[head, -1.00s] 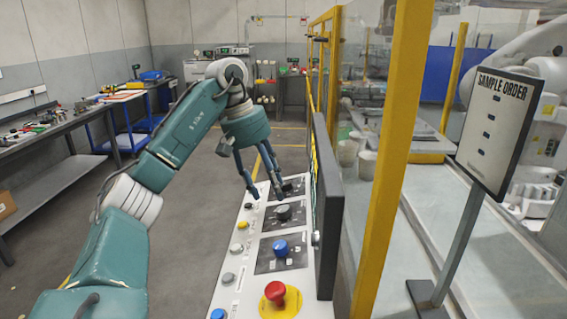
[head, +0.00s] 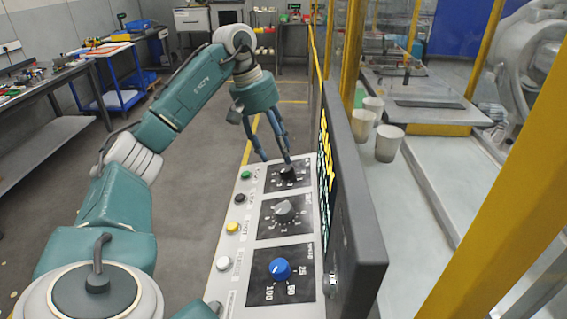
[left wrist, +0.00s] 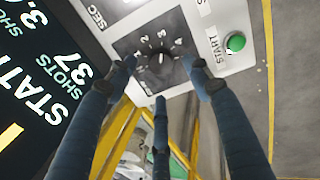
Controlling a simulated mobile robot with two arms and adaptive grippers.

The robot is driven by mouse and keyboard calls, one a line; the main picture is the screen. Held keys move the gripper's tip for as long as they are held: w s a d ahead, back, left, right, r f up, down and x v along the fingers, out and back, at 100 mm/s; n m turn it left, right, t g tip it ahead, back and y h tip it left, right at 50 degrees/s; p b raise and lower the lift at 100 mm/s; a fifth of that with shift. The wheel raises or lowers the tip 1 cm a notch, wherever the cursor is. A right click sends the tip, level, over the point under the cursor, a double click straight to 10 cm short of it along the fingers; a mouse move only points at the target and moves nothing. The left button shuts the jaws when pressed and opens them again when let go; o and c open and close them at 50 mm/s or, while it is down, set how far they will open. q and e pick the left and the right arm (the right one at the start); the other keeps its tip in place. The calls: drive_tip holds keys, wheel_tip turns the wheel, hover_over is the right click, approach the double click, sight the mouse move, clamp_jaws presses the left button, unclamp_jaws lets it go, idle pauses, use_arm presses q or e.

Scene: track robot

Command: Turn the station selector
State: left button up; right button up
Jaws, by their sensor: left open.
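The station selector appears to be the black round knob (head: 289,173) at the far end of the sloped control panel. In the left wrist view the knob (left wrist: 160,57) sits on a dark plate with digits around it, and its white mark points about at the 3. My left gripper (head: 277,157) is open just above the knob, pointing down. In the wrist view its blue fingers (left wrist: 160,75) are spread around the knob; I cannot tell whether any touches it. My right gripper is not in view.
A grey knob (head: 284,211) and a blue knob (head: 280,269) sit nearer on the panel. Green (head: 246,174), yellow (head: 232,226) and white (head: 223,263) buttons line its left edge. A black display (head: 346,200) stands close along the right side. The floor left of the panel is clear.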

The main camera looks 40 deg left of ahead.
sight(285, 168)
use_arm(q)
drive_tip(key=x, duration=0.4)
drive_tip(key=shift+w+a+f, duration=0.15)
drive_tip(key=shift+f, duration=0.3)
drive_tip(key=shift+d+f, duration=0.15)
drive_tip(key=shift+d, duration=0.05)
drive_tip(key=shift+w, duration=0.1)
drive_tip(key=c, duration=1.1)
drive_tip(key=shift+c, duration=0.3)
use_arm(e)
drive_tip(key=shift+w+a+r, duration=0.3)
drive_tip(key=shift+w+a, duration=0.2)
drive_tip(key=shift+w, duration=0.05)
